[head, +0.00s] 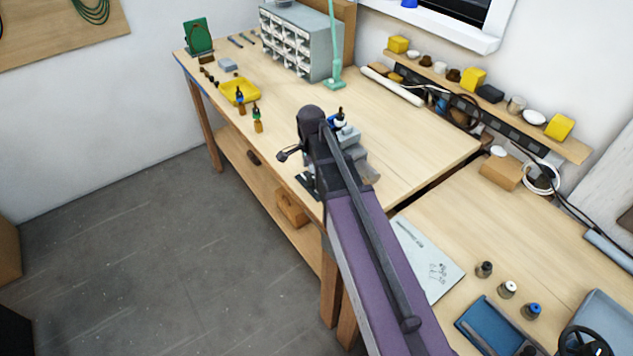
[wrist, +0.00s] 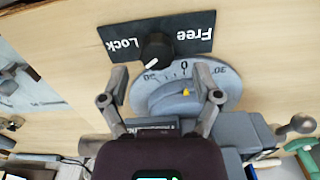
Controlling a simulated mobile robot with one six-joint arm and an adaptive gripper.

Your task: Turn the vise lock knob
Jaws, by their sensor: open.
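The lock knob (wrist: 157,48) is black and round with a white pointer mark. It sits on a black plate (wrist: 218,42) lettered "Lock" on the left and "Free" on the right, upside down in the wrist view. The white mark points down-left, on the Lock side. My gripper (wrist: 162,74) is open and empty. Its fingertips are on either side, below the knob in the picture, and I see no contact. The grey vise (wrist: 237,128) has a round scale marked 30, 0, 30 with a yellow pointer. In the head view my arm covers much of the vise (head: 351,137) and the knob is hidden.
A drawer cabinet (head: 300,42) and a green lamp stand (head: 334,78) are behind. A paper sheet (head: 428,262) lies on the nearer bench. The bench right of the vise is clear.

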